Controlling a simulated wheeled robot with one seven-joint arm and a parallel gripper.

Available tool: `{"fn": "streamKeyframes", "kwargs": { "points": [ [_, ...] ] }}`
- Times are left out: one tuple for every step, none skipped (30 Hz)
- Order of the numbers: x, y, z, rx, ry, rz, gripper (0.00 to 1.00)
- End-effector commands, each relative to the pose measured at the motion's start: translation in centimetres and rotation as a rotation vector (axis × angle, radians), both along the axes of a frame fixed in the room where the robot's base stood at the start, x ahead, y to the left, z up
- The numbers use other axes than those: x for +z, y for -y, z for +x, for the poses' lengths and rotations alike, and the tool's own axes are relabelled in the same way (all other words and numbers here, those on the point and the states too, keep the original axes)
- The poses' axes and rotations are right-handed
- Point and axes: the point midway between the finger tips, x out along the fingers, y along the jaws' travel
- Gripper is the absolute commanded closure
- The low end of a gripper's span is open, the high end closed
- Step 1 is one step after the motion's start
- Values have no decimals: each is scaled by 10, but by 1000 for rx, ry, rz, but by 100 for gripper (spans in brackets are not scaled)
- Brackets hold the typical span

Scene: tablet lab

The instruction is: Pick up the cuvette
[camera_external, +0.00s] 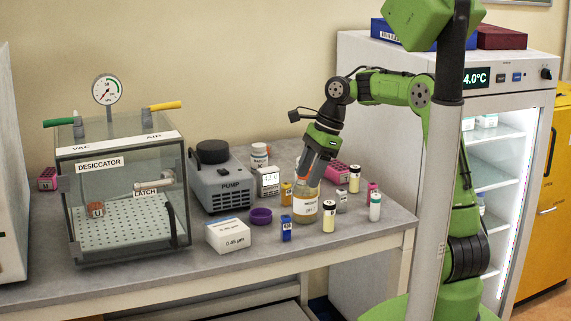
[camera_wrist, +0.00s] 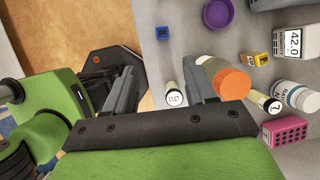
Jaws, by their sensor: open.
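No single object can be told for certain as the cuvette. A small pale grey piece (camera_external: 342,200) stands right of the amber jar (camera_external: 305,207) on the bench. Small labelled blocks, one blue (camera_external: 286,229) and one orange (camera_external: 286,194), stand left of the jar. My gripper (camera_external: 309,178) points down over the jar area in the external view. In the wrist view its two fingers (camera_wrist: 158,72) are apart, with nothing held between them. A cream vial (camera_wrist: 173,97) shows next to the right finger, and the jar's orange cap (camera_wrist: 232,83) lies farther right.
The desiccator (camera_external: 120,190), pump (camera_external: 222,183) and white filter box (camera_external: 229,236) stand to the left. A purple dish (camera_external: 261,216), a display unit (camera_external: 268,181), a pink rack (camera_external: 337,173) and several vials crowd the bench around my gripper. The front bench edge (camera_external: 330,247) is clear.

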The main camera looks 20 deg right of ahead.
Motion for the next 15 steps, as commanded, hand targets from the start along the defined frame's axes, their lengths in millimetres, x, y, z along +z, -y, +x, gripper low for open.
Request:
{"fn": "streamKeyframes", "kwargs": {
  "points": [
    [-5, -3, 5, -36, -26, 17, 45],
    [-6, -4, 7, -52, -35, 22, 45],
    [-10, -6, 8, -62, -43, 26, 45],
    [-15, -8, 8, -67, -46, 27, 45],
    [-21, -10, 8, -66, -47, 26, 45],
    [-31, -14, 8, -64, -47, 26, 45],
    [-39, -16, 8, -65, -46, 25, 45],
    [-46, -20, 8, -63, -47, 25, 45],
    [-56, -23, 8, -64, -46, 25, 45],
    [-64, -26, 8, -64, -46, 24, 45],
    [-71, -29, 9, -65, -46, 24, 45],
    [-80, -33, 9, -64, -47, 24, 45],
    [-86, -35, 10, -65, -46, 24, 45],
    [-91, -38, 10, -64, -45, 25, 45],
    [-96, -40, 10, -65, -45, 25, 45]
  ]
}}
